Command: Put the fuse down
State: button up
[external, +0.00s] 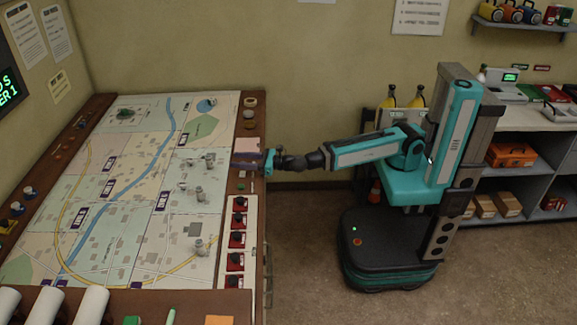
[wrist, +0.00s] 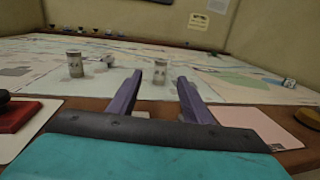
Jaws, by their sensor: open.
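My gripper (external: 246,158) is over the map table's near edge, its two purple fingers apart. In the wrist view, the gripper (wrist: 160,88) is open with nothing held between its fingers. Beyond the fingers, a small grey cylinder (wrist: 160,79) stands upright on the map, seen through the gap. A second grey cylinder (wrist: 75,66) stands to its left. I cannot tell which thing, if any of these, is the fuse.
The map table (external: 110,190) has a wooden rim. A pale panel with several red blocks with black knobs (external: 237,240) lies along its near edge. A pink pad (wrist: 265,124) is right of the gripper. Shelves (external: 530,170) stand behind my base. The floor beside the table is clear.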

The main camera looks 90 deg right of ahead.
dwell(0.4)
send_near(209, 156)
jog(key=shift+w+f, duration=0.2)
jog(key=shift+w, duration=1.7)
jog(key=shift+w+d, duration=0.2)
jog(key=shift+w, duration=0.4)
jog(key=shift+w+d+p, duration=0.25)
jog(key=shift+w, duration=1)
jog(key=shift+w+d+p, duration=0.2)
jog(key=shift+w+d, duration=0.05)
jog(key=shift+w, duration=1.05)
grip_shut()
